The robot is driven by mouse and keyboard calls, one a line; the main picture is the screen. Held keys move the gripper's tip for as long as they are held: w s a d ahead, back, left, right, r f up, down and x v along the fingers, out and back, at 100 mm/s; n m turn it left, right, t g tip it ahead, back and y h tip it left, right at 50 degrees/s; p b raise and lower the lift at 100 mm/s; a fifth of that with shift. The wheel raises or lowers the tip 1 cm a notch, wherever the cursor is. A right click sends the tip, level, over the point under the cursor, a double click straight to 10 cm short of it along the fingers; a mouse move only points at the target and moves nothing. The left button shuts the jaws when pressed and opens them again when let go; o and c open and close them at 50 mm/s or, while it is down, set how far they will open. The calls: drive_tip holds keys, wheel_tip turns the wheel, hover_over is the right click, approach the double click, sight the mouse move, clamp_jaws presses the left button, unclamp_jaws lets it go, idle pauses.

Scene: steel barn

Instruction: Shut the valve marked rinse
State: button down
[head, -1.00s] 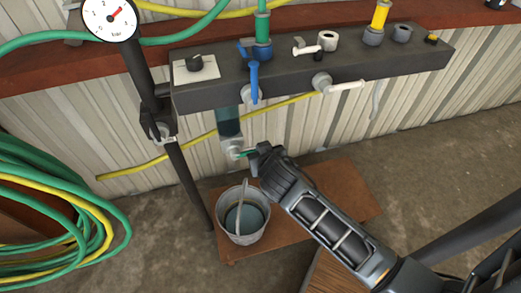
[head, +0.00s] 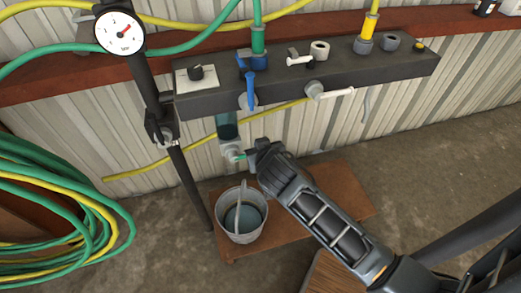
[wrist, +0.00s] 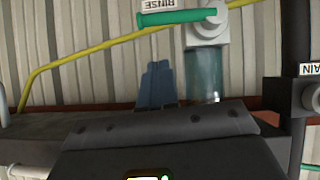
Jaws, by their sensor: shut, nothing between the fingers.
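The rinse valve (head: 230,148) is a pale fitting at the foot of a clear teal tube, below the dark manifold. Its green lever (wrist: 178,17) shows in the wrist view, lying crosswise to the tube, beside an upside-down RINSE label (wrist: 157,4). In the head view the lever's green end (head: 240,156) points right, toward my gripper. My gripper (head: 254,151) is shut and empty, close to the lever's right end; its tips (wrist: 157,85) appear apart from the lever in the wrist view. In the head view my gripper partly covers the lever.
The manifold (head: 300,84) carries a blue lever (head: 249,92), white levers and hoses above. A post with a gauge (head: 120,33) stands left. A label ending in AIN (wrist: 311,68) marks another fitting. A bucket (head: 240,212) stands below on a brown board (head: 325,195). Coiled hoses (head: 60,215) lie left.

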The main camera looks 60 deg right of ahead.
drive_tip(key=v, duration=0.8)
drive_tip(key=shift+s, duration=0.35)
drive_tip(key=shift+a+f, duration=0.1)
drive_tip(key=shift+a, duration=0.1)
drive_tip(key=s+a+r+n+t+y, duration=0.3)
drive_tip(key=s+a+n, duration=0.1)
drive_tip(key=s+a, duration=0.35)
drive_tip(key=s+a+r+n+t+y, duration=0.2)
drive_tip(key=s+a+n+y, duration=0.15)
drive_tip(key=s+a, duration=0.35)
drive_tip(key=s+a+r+n+t+y, duration=0.1)
drive_tip(key=s+a+r+t+y, duration=0.1)
drive_tip(key=s+r, duration=0.2)
wheel_tip(320, 180, up, 4)
drive_tip(key=shift+a+f, duration=0.15)
drive_tip(key=shift+f, duration=0.05)
drive_tip(key=c, duration=1.8)
unclamp_jaws()
drive_tip(key=shift+c, duration=0.2)
